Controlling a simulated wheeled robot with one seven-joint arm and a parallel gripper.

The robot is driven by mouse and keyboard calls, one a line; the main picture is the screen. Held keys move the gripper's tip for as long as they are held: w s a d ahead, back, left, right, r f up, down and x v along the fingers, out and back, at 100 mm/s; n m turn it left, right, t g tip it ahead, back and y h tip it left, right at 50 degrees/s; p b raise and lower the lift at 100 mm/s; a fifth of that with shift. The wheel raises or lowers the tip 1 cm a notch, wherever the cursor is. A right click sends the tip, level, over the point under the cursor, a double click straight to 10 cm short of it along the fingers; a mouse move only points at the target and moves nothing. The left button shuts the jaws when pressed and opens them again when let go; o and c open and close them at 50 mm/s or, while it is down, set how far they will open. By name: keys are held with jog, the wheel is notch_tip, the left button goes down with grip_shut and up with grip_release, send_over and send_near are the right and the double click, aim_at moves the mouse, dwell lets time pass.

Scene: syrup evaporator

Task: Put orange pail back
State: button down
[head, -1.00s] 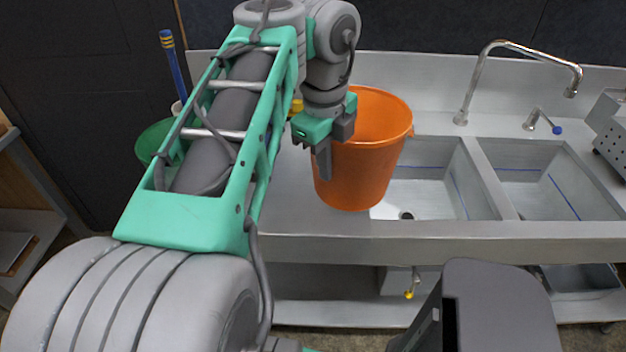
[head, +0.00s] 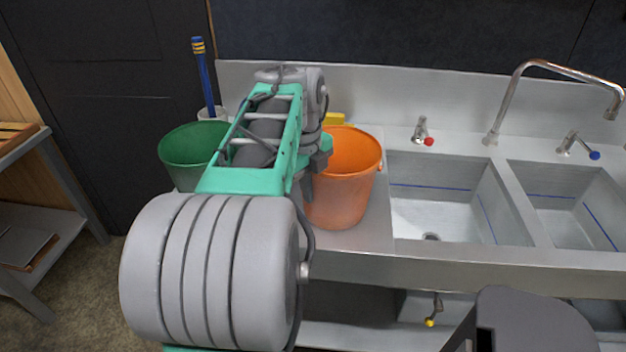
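The orange pail (head: 345,190) is upright over the steel counter, just left of the left sink basin. I cannot tell whether its base touches the counter or hangs slightly above it. My gripper (head: 308,185) is at the pail's left side, with one dark finger showing against the outer wall. The other finger is hidden. The pail has moved along with my gripper, so it looks shut on the pail's wall.
A green pail (head: 190,150) stands left of my arm, with a blue-handled brush (head: 204,80) behind it. A yellow item (head: 334,119) is behind the orange pail. Two sink basins (head: 445,195) and a tall faucet (head: 520,85) are to the right.

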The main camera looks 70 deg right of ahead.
dwell(0.3)
jog(key=c, duration=2.1)
grip_release()
jog(key=shift+f, duration=0.15)
jog(key=o, duration=0.5)
jog(key=shift+c, duration=0.2)
